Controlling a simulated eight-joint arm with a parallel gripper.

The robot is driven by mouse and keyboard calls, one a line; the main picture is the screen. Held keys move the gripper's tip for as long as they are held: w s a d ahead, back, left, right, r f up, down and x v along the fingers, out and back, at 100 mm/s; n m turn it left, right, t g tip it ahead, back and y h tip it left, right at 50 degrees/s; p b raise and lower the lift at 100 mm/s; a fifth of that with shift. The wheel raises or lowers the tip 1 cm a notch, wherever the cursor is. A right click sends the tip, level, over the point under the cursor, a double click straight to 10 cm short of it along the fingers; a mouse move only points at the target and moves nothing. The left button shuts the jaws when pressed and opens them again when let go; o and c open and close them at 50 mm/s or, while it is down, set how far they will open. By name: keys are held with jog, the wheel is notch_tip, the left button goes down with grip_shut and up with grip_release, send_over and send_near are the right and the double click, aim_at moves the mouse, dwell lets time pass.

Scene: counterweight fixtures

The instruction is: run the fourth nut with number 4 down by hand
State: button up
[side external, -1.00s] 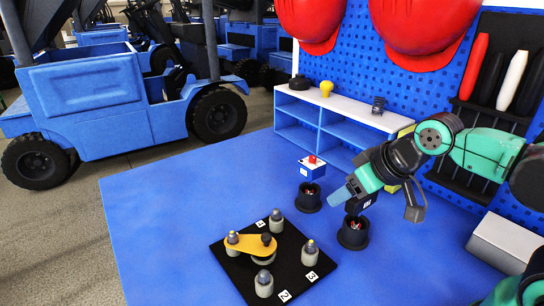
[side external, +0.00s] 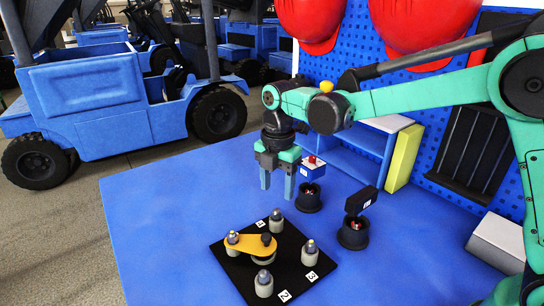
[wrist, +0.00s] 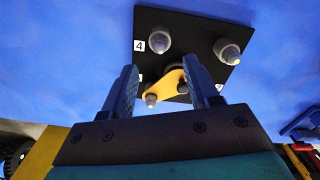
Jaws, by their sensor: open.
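A grey post with a dark nut (side external: 276,218) stands at the back corner of the black plate (side external: 232,262). In the wrist view this nut (wrist: 159,39) is beside the label 4 (wrist: 139,45). How far down it sits I cannot tell. My gripper (side external: 277,185) is open and empty, fingers pointing down, above and behind this post and apart from it. Its two fingers (wrist: 160,80) frame the plate's near part in the wrist view. A yellow arm (side external: 246,241) reaches from the left post to the plate's middle.
Other posts with nuts stand at the right (side external: 309,249) and front (side external: 264,280) of the plate. Black cups (side external: 308,200) and (side external: 353,236) stand behind and right of it. A blue-and-white shelf (side external: 350,150) stands at the back. The left of the blue table is clear.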

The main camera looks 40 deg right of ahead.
aim_at(277, 210)
jog(key=shift+f, duration=2.8)
grip_shut()
